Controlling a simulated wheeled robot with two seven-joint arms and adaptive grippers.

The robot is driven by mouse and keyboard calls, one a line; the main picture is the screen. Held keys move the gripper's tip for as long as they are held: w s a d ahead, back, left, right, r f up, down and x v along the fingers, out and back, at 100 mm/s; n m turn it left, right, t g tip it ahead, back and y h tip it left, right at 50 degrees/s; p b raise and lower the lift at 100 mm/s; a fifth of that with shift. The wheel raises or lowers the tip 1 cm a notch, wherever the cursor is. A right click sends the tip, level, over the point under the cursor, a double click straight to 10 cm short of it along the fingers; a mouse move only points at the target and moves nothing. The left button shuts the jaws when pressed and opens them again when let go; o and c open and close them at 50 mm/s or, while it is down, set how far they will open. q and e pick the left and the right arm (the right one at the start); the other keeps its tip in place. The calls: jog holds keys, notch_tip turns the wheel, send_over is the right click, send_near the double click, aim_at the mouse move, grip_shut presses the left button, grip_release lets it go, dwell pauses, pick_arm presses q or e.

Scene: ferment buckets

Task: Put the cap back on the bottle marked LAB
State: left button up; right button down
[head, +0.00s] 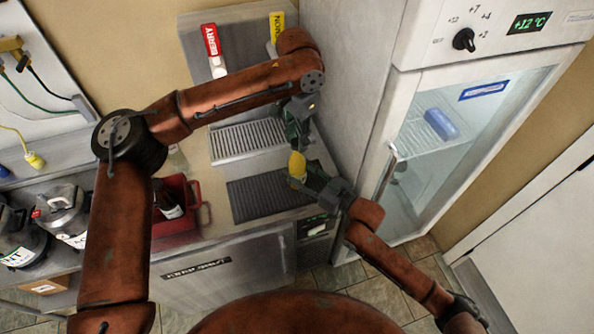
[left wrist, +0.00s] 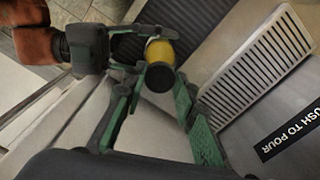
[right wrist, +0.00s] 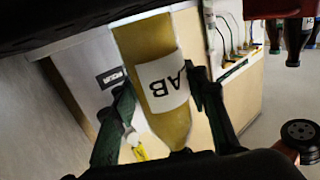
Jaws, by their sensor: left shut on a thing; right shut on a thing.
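The bottle holds yellow liquid and has a white label reading AB in the right wrist view (right wrist: 162,85); the label's edge is out of sight. My right gripper (head: 313,175) is shut on this bottle (head: 297,164) and holds it above the counter. My left gripper (head: 297,135) is just above the bottle's top. In the left wrist view my left gripper (left wrist: 158,84) is shut on a round black cap (left wrist: 160,77), with the yellow bottle (left wrist: 160,51) right behind it. I cannot tell whether cap and bottle touch.
A dark drip mat (head: 265,195) and a slatted drainer (head: 247,138) lie on the counter. A red crate (head: 180,222) with a dark bottle stands to the left. A glass-door fridge (head: 425,135) stands right. BERRY (head: 212,45) and yellow (head: 276,28) tap handles are behind.

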pick_arm(q)
grip_shut()
jog(key=shift+m, duration=1)
jog(key=o, duration=0.8)
grip_release()
notch_tip(320, 180, up, 12)
jog(key=shift+w, duration=0.1)
pick_arm(e)
jog(key=c, duration=1.1)
grip_release()
jog(key=shift+d, duration=0.1)
